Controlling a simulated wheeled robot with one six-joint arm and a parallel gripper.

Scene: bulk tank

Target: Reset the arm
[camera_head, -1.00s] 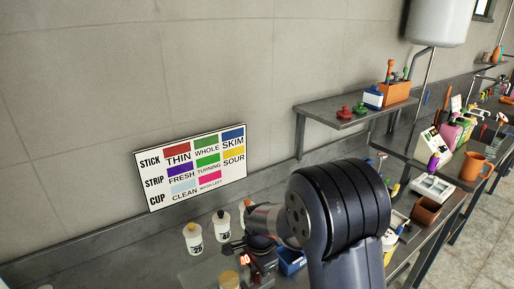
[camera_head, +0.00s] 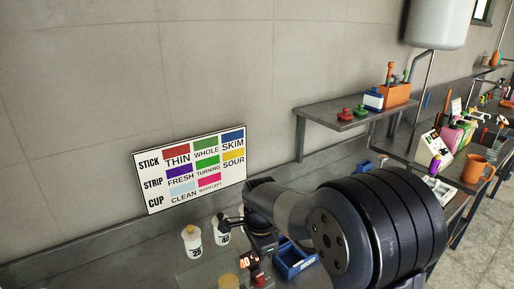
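My dark arm fills the lower right of the head view, with its large ribbed joint at the right and a grey link running left from it. The far, black end of the link is over the bench, in front of the wall chart's lower right corner. My gripper's fingers cannot be made out among the dark shapes below that end. I cannot tell whether it is open or holds anything.
A wall chart (camera_head: 190,170) hangs behind the bench. White bottles (camera_head: 192,241), a red-lit display (camera_head: 250,262) and a blue tray (camera_head: 294,259) are near my arm. A shelf (camera_head: 340,118) bears an orange box (camera_head: 396,95). An orange jug (camera_head: 476,167) stands right.

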